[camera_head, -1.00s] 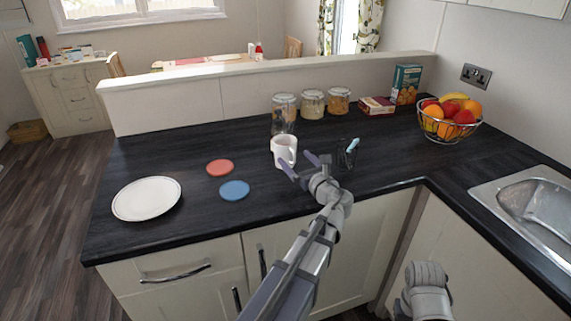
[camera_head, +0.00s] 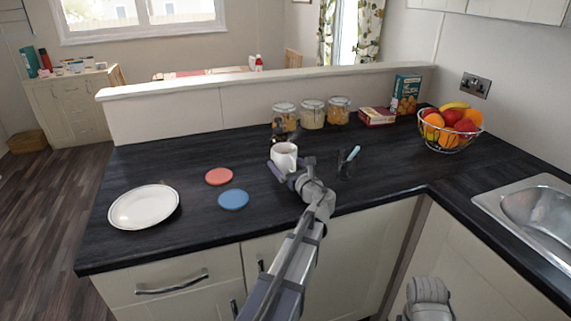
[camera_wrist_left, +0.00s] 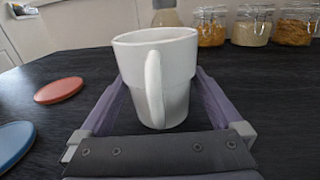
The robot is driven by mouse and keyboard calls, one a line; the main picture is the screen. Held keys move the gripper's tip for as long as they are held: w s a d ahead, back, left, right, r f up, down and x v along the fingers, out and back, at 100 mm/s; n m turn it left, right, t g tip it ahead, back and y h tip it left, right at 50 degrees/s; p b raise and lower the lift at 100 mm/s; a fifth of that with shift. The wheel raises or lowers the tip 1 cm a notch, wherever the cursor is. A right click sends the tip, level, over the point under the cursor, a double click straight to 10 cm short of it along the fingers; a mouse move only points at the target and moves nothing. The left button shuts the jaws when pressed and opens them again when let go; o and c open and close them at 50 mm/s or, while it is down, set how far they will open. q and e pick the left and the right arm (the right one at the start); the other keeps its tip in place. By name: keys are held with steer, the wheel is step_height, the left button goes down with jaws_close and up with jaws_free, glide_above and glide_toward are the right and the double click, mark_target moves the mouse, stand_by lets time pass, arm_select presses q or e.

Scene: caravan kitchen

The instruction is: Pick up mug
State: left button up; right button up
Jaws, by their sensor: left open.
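The white mug (camera_head: 284,156) stands upright on the dark counter. In the left wrist view the mug (camera_wrist_left: 180,75) fills the middle, with its handle facing my wrist. My left gripper (camera_head: 290,168) is open, with one purple finger on each side of the mug. In the wrist view the left gripper (camera_wrist_left: 160,95) reaches around it; the fingertips are hidden behind the mug, and I cannot tell whether the fingers touch it. Only part of my right arm shows at the bottom of the head view; its gripper fingers are not visible.
A red coaster (camera_head: 219,176), a blue coaster (camera_head: 233,199) and a white plate (camera_head: 144,206) lie to the left. Glass jars (camera_head: 312,114) stand behind, near the low wall. A fruit basket (camera_head: 450,128) is at right.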

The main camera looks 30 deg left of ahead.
arm_select(q)
jaws_close()
stand_by(0.8)
